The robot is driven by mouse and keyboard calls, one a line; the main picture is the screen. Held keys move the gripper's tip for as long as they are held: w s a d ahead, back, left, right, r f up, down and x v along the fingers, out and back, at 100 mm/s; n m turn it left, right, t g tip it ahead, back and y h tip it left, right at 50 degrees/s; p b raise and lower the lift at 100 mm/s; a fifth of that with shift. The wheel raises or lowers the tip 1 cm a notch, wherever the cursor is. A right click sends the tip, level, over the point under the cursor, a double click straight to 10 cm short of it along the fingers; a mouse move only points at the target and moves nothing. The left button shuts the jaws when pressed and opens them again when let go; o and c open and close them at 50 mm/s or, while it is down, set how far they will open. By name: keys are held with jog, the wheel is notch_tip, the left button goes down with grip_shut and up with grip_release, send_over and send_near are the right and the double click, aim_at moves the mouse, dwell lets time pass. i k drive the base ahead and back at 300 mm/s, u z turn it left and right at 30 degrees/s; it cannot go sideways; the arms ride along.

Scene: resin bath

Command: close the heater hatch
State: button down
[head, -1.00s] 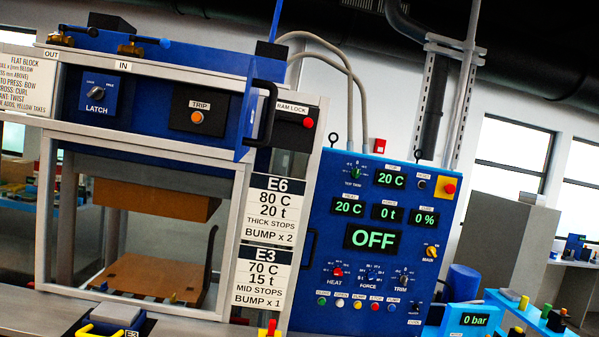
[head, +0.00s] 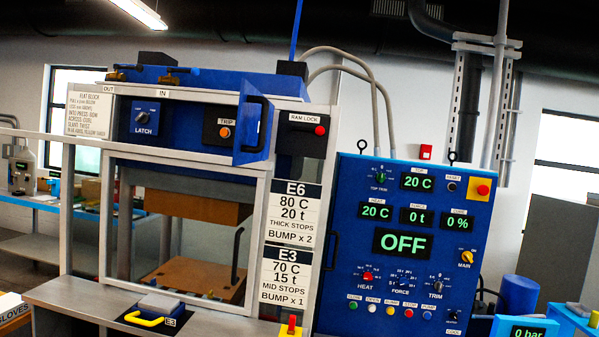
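The heater hatch appears to be the blue door panel (head: 244,147) at the upper right of the press front. It carries a black bar handle (head: 266,124) and stands swung out, open, at an angle to the press face. Beside it on the left is the blue recess with the LATCH knob (head: 141,117) and the TRIP panel with an orange button (head: 225,132). My gripper is not in the head view, so its state does not show.
The blue control panel (head: 345,225) with an OFF display stands to the right of the press. The RAM LOCK box (head: 303,134) is just right of the hatch. A block with a yellow handle (head: 146,320) marked E3 lies on the front ledge (head: 75,295).

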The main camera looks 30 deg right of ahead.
aim_at(256, 114)
jog(key=z, duration=0.15)
jog(key=i, duration=1)
